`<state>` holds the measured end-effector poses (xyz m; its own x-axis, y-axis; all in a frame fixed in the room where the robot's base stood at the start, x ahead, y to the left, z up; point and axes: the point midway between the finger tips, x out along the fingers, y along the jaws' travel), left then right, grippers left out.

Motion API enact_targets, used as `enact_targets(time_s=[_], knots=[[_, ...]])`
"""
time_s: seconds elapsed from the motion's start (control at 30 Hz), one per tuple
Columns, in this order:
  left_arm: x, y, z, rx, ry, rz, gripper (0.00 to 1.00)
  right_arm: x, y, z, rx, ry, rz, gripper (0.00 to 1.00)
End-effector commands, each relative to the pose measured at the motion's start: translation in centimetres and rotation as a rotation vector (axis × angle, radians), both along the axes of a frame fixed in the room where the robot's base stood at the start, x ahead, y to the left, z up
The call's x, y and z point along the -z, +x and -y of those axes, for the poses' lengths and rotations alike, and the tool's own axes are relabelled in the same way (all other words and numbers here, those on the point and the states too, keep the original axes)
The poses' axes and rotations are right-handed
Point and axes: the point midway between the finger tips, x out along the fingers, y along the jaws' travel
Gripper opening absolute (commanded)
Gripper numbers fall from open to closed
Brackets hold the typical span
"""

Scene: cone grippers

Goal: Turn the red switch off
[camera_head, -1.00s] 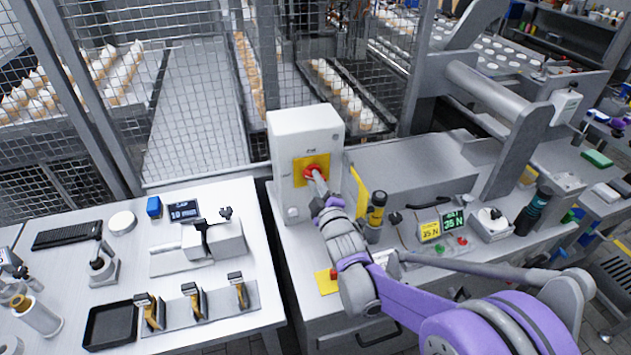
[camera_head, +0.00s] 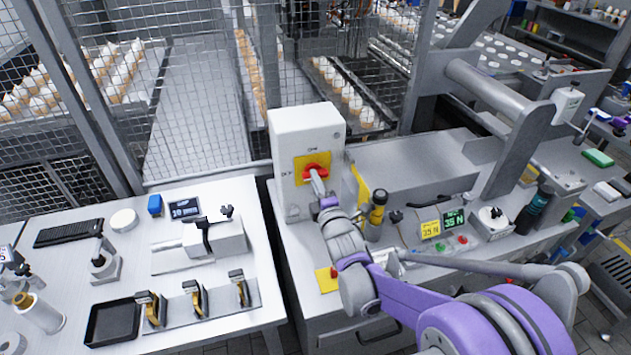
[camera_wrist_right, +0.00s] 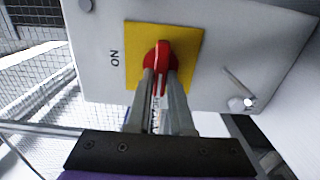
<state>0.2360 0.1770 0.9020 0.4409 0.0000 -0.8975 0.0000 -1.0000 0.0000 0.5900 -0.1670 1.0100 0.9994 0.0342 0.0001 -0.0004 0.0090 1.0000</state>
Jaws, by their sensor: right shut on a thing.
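The red switch (camera_head: 316,168) is a rotary handle on a yellow plate (camera_head: 303,178) on the front of a light grey box (camera_head: 291,135). ON is printed above the plate and OFF at its left. The handle lies roughly sideways in the head view, across the ON direction. My right gripper (camera_head: 318,180) reaches up to it from below right. In the right wrist view the red handle (camera_wrist_right: 163,60) stands between the two fingertips of my right gripper (camera_wrist_right: 160,82), which is shut on it. The fingers hide the lower part of the handle. My left gripper is not in view.
A yellow-and-black emergency-type post (camera_head: 377,208) and a yellow panel (camera_head: 360,188) stand just right of the box. A white table (camera_head: 215,300) with small clamps is at the left. A wire mesh fence (camera_head: 195,90) stands behind.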

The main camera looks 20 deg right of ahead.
Motion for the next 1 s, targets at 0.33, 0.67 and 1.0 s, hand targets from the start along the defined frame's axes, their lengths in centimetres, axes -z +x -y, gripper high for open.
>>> enact_targets(time_s=[0.33,0.67,1.0], knots=[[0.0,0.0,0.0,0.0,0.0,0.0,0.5,0.1,0.0,0.0,0.0,-0.008,-0.001,0.0],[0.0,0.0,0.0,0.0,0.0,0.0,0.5,0.0,0.0,0.0,0.0,-0.007,-0.001,0.5],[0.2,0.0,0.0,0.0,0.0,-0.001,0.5,0.0,-1.3,0.1,0.0,-0.007,-0.001,0.5]])
